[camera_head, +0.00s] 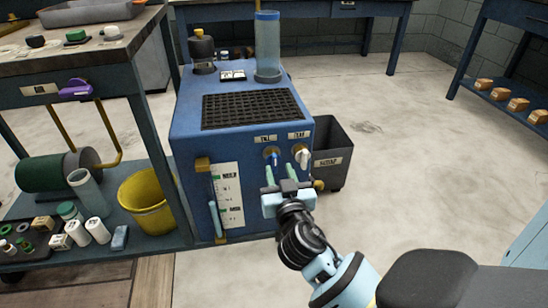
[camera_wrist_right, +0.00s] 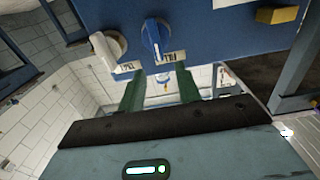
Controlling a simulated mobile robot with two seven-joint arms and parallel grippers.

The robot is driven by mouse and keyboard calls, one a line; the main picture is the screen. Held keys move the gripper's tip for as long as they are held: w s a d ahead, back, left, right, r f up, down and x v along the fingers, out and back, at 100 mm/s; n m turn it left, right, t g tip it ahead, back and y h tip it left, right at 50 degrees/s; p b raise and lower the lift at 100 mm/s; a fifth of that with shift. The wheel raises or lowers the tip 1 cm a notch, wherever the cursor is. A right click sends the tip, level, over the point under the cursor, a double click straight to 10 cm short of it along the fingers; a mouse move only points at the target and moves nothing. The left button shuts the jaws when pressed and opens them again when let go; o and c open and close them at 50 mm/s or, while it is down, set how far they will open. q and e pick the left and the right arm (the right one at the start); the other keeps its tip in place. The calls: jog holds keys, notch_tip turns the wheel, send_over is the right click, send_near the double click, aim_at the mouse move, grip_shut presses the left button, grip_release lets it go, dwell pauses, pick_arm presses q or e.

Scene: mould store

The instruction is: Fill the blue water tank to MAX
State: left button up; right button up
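The blue water tank (camera_head: 186,130) is a boxy unit with a black grille on top. Its front has a white level gauge (camera_head: 228,190) with an upper and a lower mark; a pale blue column stands beside its lower part, reaching roughly the lower mark, well below the upper one. A blue knob (camera_head: 273,156) and a white knob (camera_head: 303,156) sit on labelled plates at the front right; the wrist view also shows the blue knob (camera_wrist_right: 151,36) and white knob (camera_wrist_right: 106,48). My right gripper (camera_head: 285,168) is open and empty, its green fingers just below the knobs. My left gripper is out of view.
A black bin (camera_head: 338,165) stands right of the tank. A yellow bucket (camera_head: 147,205) and small containers crowd the lower shelf at left. A clear cylinder (camera_head: 267,50) and dark bottle (camera_head: 202,52) stand on the tank. The floor to the right is clear.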

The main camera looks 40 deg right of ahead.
aim_at(275, 159)
jog(key=b+x, duration=0.1)
jog(key=x, duration=0.6)
grip_shut()
